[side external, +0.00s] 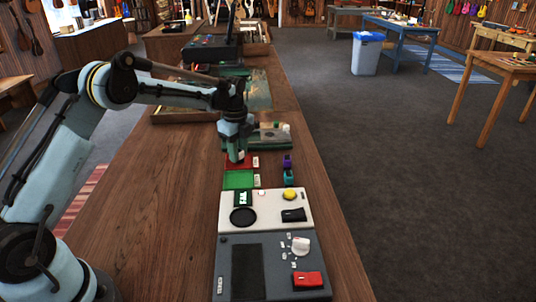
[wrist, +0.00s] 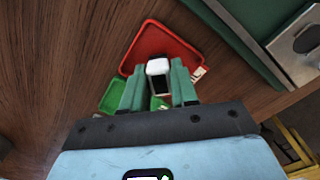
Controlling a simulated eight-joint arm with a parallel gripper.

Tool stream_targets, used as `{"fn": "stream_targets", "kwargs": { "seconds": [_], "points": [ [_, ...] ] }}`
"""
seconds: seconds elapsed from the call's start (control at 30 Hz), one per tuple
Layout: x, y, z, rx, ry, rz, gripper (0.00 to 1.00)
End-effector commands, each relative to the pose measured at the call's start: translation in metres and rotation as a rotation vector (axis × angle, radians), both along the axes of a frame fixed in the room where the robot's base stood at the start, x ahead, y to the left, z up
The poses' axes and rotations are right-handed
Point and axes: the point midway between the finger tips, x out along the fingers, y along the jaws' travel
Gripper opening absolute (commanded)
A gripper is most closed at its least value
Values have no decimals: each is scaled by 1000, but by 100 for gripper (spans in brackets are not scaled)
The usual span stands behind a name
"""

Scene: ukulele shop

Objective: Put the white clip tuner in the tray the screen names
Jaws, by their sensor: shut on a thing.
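My gripper (side external: 237,155) is over the red tray (side external: 241,162) in the side external view. In the wrist view my gripper (wrist: 157,76) has its green fingers closed on the white clip tuner (wrist: 158,67), which has a dark face. The red tray (wrist: 152,38) lies beneath and just beyond the tuner; I cannot tell whether they touch. The green tray (side external: 238,180) is next to the red one, on the near side, and it shows partly behind the fingers in the wrist view (wrist: 112,97). A small dark screen (side external: 243,198) shows pale marks too small to read.
A purple item (side external: 287,160) and a teal item (side external: 289,176) stand right of the trays. A white panel (side external: 265,221) and a grey panel (side external: 228,290) lie nearer. A green device (side external: 270,135) sits behind my gripper. The bench's left side (side external: 150,210) is clear.

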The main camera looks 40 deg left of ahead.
Motion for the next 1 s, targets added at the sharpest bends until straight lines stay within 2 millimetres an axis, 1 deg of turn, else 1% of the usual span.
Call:
{"fn": "stream_targets", "kwargs": {
  "seconds": [0.07,0.4,0.43,0.5,0.6,0.87,1.0],
  "points": [
    [0,0,-3,0,0,0,0],
    [0,0,-6,0,0,0,0],
    [0,0,-6,0,0,0,30],
    [0,0,-6,0,0,0,40],
    [0,0,-6,0,0,0,54],
    [0,0,-5,0,0,0,54],
    [0,0,4,0,0,0,54]
  ]
}}
